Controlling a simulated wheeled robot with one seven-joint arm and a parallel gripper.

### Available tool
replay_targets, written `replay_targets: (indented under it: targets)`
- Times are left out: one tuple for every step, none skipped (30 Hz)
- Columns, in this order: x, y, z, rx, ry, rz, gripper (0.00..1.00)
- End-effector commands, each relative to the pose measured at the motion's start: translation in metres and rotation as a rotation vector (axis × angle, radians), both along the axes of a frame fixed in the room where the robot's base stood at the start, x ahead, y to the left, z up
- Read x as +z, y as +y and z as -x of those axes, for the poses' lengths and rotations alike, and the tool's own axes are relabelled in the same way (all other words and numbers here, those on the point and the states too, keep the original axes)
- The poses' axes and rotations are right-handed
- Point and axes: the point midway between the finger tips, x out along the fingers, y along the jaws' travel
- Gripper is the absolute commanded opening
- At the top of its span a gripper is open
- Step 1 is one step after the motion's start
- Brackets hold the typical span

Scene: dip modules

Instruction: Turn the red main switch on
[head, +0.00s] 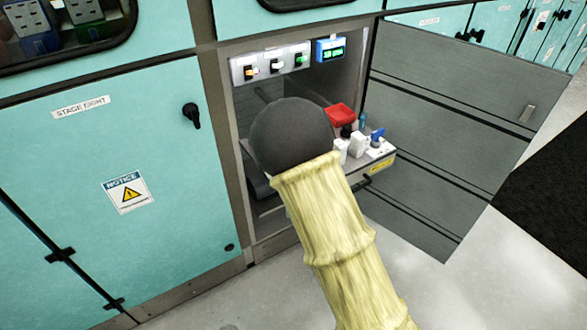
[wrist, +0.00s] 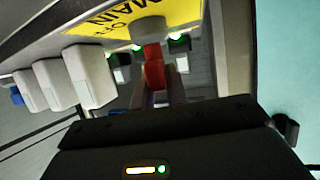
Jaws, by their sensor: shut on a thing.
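The red main switch (wrist: 154,68) shows in the wrist view as a red handle on a round grey base. A yellow plate (wrist: 112,22) behind it carries the words MAIN and OFF, seen upside down. My gripper (wrist: 158,88) is shut on the red handle, one finger on each side. In the head view my arm, in a yellow sleeve with a dark round end, covers the gripper and the switch. I cannot tell the handle's exact angle against the marks.
Several white blocks (wrist: 88,76) stand beside the switch. The open cabinet bay holds a lit switch panel (head: 270,65), a blue display (head: 330,49), a red part (head: 341,115) and a shelf with a yellow label (head: 381,166). A grey door (head: 450,120) stands open at right; teal cabinets (head: 90,190) are at left.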

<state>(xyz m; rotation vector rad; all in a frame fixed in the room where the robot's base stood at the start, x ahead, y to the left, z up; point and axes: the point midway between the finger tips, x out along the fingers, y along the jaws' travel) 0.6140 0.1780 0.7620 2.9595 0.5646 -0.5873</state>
Motion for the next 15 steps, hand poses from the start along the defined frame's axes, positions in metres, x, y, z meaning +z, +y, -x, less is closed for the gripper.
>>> replay_targets:
  targets:
    - [0.0017,-0.0016,-0.0015,0.029,-0.004,-0.004,0.00]
    - [0.0020,-0.0018,-0.0017,0.049,-0.004,-0.004,0.00]
    - [0.0019,-0.0016,-0.0016,0.074,-0.004,-0.003,0.00]
    - [0.0019,-0.0014,-0.0016,0.092,-0.003,-0.003,0.00]
    - [0.0020,-0.0014,-0.0018,0.109,-0.004,-0.003,0.00]
    - [0.0020,-0.0010,-0.0017,0.129,-0.004,-0.003,0.00]
    - [0.0020,-0.0008,-0.0017,0.144,-0.004,-0.003,0.00]
    - [0.0019,-0.0007,-0.0016,0.157,-0.004,-0.003,0.00]
    - [0.0017,-0.0005,-0.0014,0.173,-0.004,-0.002,0.00]
    - [0.0015,-0.0003,-0.0012,0.184,-0.003,-0.001,0.00]
    - [0.0014,-0.0006,-0.0013,0.193,-0.003,-0.001,0.00]
    - [0.0012,-0.0001,-0.0011,0.204,-0.003,-0.001,0.00]
    - [0.0011,0.0003,-0.0008,0.211,-0.002,0.000,0.00]
    - [0.0011,0.0004,-0.0009,0.217,-0.002,0.000,0.00]
    - [0.0011,0.0004,-0.0009,0.223,-0.002,0.000,0.00]
